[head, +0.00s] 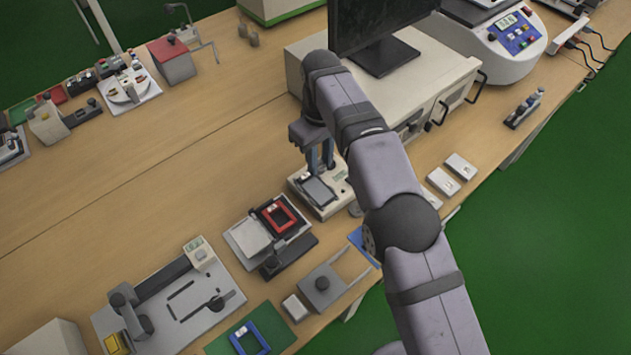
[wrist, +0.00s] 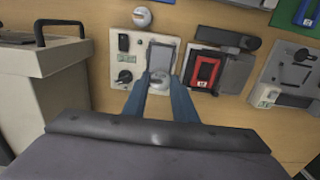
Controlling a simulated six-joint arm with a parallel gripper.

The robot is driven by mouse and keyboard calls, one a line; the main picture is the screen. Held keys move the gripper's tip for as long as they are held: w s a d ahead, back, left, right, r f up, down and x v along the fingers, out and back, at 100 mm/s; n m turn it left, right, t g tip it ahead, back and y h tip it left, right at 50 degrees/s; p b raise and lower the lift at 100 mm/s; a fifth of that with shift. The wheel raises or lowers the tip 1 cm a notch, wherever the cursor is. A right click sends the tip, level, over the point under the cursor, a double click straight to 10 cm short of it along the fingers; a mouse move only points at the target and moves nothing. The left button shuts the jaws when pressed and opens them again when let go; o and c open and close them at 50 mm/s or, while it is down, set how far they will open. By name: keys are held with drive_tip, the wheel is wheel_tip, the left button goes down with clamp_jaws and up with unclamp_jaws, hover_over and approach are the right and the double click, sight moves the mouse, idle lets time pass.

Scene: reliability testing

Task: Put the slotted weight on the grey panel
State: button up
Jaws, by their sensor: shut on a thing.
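My gripper (head: 320,158) points down over a pale instrument in the head view. In the wrist view its blue fingers (wrist: 159,80) are shut on a small round grey metal piece, which looks like the slotted weight (wrist: 158,84). The fingers hide most of the weight in the head view. The grey panel (head: 317,190) is a flat rectangle on top of the pale instrument (head: 336,203). In the wrist view the panel (wrist: 161,54) lies just beyond the fingertips, and the weight appears over its near end. I cannot tell whether they touch.
A red-framed block (head: 279,216) stands beside the instrument. The cream cabinet (head: 455,85) with a monitor is close behind my gripper. A small round piece (wrist: 142,17) lies past the instrument. Bare wood (head: 170,190) is free at left.

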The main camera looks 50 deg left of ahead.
sight(319, 191)
drive_tip(key=shift+a, duration=0.1)
drive_tip(key=shift+f+p, duration=1)
drive_tip(key=shift+f, duration=3.9)
drive_tip(key=shift+f, duration=0.1)
drive_tip(key=shift+f, duration=0.15)
drive_tip(key=o, duration=1.1)
wheel_tip(319, 191, up, 12)
drive_tip(key=b, duration=0.1)
drive_tip(key=shift+r+b, duration=0.25)
drive_tip(key=shift+b, duration=0.05)
